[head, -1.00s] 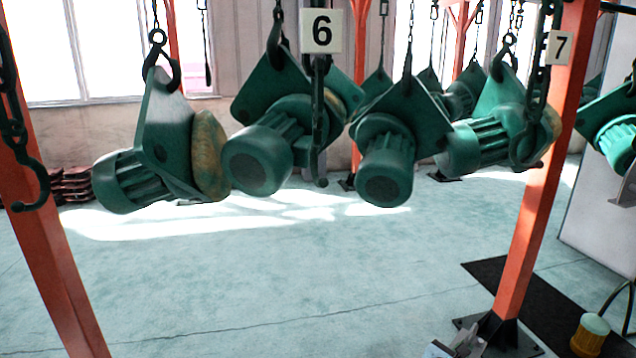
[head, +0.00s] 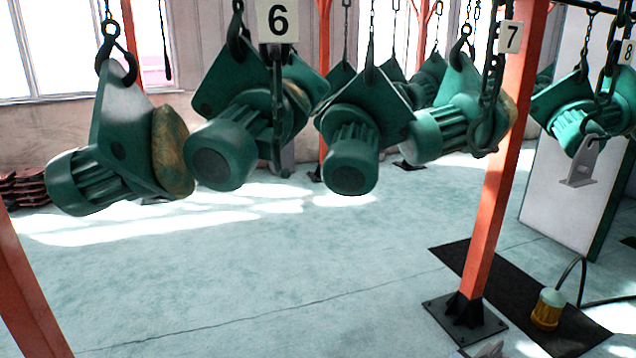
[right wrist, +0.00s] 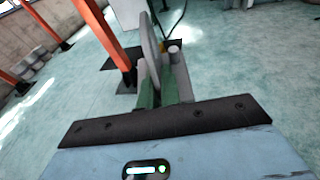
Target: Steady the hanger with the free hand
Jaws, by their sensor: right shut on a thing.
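Several green hangers, each a flat plate with a ribbed motor-like drum, hang tilted from chains and hooks. One hanger (head: 122,120) with a rusty yellow disc hangs at the left, one (head: 240,100) hangs behind the sign 6, and another (head: 362,125) hangs right of it. I cannot tell which one the task means. My right gripper (right wrist: 160,88) is shut on a grey part (right wrist: 150,50), a thin plate seen nearly edge-on, over open floor. No hanger is seen touching it. My left gripper is not in view.
An orange post (head: 497,170) stands on a black base plate between the hangers and a white panel (head: 555,195). The floor below the hangers is clear.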

